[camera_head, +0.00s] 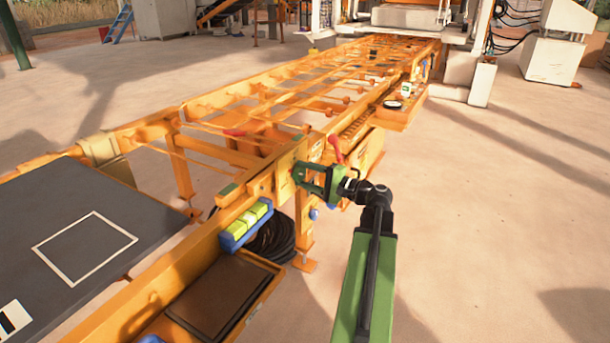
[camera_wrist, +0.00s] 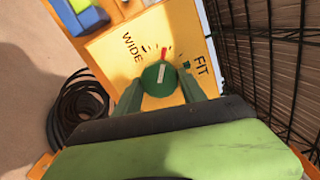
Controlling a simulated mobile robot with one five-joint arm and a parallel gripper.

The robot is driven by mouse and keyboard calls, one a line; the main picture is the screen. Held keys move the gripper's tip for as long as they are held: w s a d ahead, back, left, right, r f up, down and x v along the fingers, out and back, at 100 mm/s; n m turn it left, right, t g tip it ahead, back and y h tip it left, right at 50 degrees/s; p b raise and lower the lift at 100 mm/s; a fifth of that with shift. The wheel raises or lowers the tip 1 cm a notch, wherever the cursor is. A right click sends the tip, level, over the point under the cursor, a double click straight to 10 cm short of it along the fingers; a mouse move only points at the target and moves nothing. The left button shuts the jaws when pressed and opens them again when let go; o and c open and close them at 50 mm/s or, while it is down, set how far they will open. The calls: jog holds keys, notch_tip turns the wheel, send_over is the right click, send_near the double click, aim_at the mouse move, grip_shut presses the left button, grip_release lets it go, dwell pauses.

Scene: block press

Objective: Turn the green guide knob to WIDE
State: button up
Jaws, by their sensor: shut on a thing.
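The green guide knob (camera_wrist: 158,79) sits on a yellow panel (camera_wrist: 110,52), with a white line on its face. WIDE (camera_wrist: 132,47) is printed to its upper left and FIT (camera_wrist: 201,66) to its right. The white line points up to a red mark (camera_wrist: 164,53) between the two words. My gripper (camera_wrist: 162,87) is shut on the knob, one green finger on each side. In the head view my gripper (camera_head: 303,174) reaches the orange frame's side, and its fingers largely hide the knob.
A red-handled lever (camera_head: 336,148) stands just above my gripper. A blue holder with yellow-green blocks (camera_head: 246,226) is to the left. A dark wire mesh (camera_wrist: 263,60) is close on the right in the wrist view. The floor at right is clear.

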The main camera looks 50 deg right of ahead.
jog(key=n, duration=0.4)
jog(key=shift+s+n, duration=0.1)
jog(key=shift+n, duration=2)
jog(key=o, duration=1.4)
jog(key=shift+r, duration=0.1)
jog(key=shift+c, duration=0.2)
jog(key=v, duration=1.7)
jog(key=shift+s, duration=0.2)
